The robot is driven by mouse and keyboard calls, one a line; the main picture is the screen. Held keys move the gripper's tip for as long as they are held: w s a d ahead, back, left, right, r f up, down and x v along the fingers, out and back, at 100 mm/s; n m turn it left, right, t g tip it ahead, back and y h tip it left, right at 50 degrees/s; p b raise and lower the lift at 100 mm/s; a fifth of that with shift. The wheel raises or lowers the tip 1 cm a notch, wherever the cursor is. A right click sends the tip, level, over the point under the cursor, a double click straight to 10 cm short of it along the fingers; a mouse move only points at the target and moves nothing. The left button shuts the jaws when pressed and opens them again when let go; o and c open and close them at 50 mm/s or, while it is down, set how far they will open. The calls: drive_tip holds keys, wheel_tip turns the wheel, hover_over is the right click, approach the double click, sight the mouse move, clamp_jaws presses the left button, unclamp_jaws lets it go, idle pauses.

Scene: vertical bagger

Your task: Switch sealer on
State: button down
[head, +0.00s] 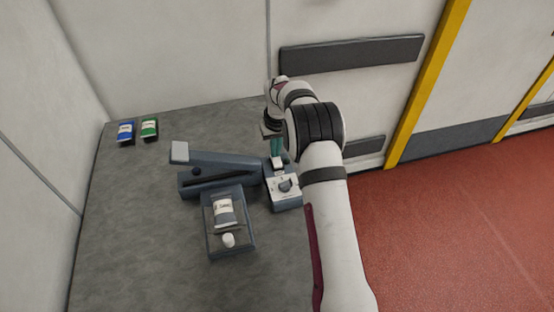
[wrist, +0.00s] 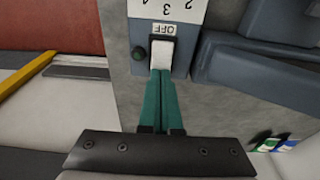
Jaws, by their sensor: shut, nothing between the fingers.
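The sealer (head: 222,170) is a blue-grey machine on the grey table, with a long slotted jaw. Its control box (head: 285,200) stands at its right, with a white dial plate and a dark knob (head: 286,185). In the wrist view a white rocker switch (wrist: 160,53) sits beside an upside-down OFF label (wrist: 163,29). A dark green lamp (wrist: 139,54) beside the switch looks unlit. My gripper (wrist: 160,73) is shut and empty. Its teal fingertips are at the near end of the switch; I cannot tell whether they touch. It also shows in the head view (head: 276,152).
A tray (head: 228,250) in front of the sealer holds a labelled pouch (head: 224,211) and a white round piece (head: 229,240). A blue pouch (head: 126,131) and a green pouch (head: 149,128) lie at the back left. The table's left side is clear.

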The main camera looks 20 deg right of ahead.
drive_tip(key=shift+f, duration=0.2)
drive_tip(key=shift+r, duration=3.55)
drive_tip(key=s+a+r+m+g+y, duration=0.1)
drive_tip(key=s+a+r, duration=0.2)
drive_tip(key=s+r, duration=0.5)
drive_tip(key=s+a+r+m, duration=0.2)
drive_tip(key=s+r, duration=0.2)
drive_tip(key=s, duration=0.8)
drive_tip(key=s+a+f+m, duration=0.1)
drive_tip(key=s+a, duration=0.1)
drive_tip(key=s, duration=0.9)
drive_tip(key=s+a+f+m+g, duration=0.1)
drive_tip(key=s+f, duration=0.1)
drive_tip(key=s, duration=0.9)
drive_tip(key=shift+s+a+f+m+y, duration=0.2)
drive_tip(key=shift+a+m+y, duration=0.1)
drive_tip(key=shift+a+y, duration=0.1)
